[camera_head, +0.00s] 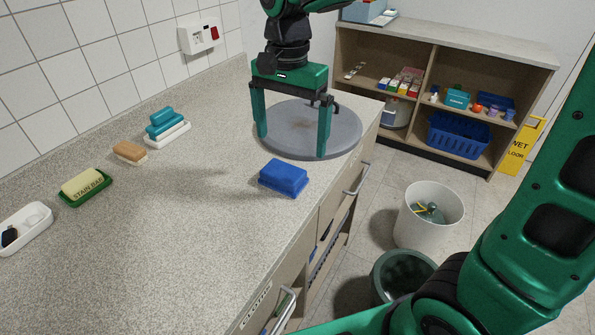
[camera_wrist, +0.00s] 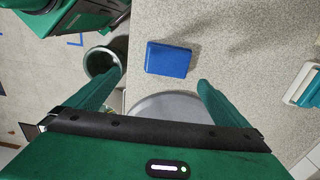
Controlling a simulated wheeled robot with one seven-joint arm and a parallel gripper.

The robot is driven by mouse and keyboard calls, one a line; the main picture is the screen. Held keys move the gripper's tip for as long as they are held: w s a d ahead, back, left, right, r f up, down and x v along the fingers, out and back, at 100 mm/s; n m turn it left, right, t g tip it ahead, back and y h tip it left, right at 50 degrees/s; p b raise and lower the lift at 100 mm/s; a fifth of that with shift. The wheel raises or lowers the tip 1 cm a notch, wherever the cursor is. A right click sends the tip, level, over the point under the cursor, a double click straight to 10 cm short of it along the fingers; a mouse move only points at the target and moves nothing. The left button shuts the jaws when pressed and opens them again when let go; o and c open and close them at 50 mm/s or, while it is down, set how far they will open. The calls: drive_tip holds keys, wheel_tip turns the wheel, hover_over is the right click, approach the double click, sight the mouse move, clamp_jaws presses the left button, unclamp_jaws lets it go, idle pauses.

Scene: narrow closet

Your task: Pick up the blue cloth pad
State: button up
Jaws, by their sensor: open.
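The blue cloth pad (camera_head: 283,177) lies flat on the speckled counter, near its front edge and just in front of the round grey disc. In the wrist view the pad (camera_wrist: 168,59) sits beyond my fingertips, between their lines. My gripper (camera_head: 292,148) is open and empty, pointing down over the grey disc, behind the pad in the head view. Its two green fingers also show in the wrist view (camera_wrist: 160,80), spread wide and apart from the pad.
The grey disc (camera_head: 345,133) lies under my gripper. A sponge on a green tray (camera_head: 85,187), a tan brush (camera_head: 129,152) and a blue-topped item (camera_head: 166,127) stand along the wall side. Bins (camera_head: 429,215) stand on the floor past the edge. The counter's middle is clear.

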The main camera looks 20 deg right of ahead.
sight(283, 170)
drive_tip(key=shift+w+a+f, duration=0.1)
drive_tip(key=shift+a+f, duration=0.05)
drive_tip(key=shift+a, duration=0.3)
drive_tip(key=shift+w+a+f, duration=0.1)
drive_tip(key=shift+a, duration=0.35)
wheel_tip(283, 170, down, 10)
drive_tip(key=shift+w+d+f, duration=0.1)
drive_tip(key=shift+w+f, duration=0.05)
drive_tip(key=c, duration=1.1)
drive_tip(key=shift+r, duration=0.2)
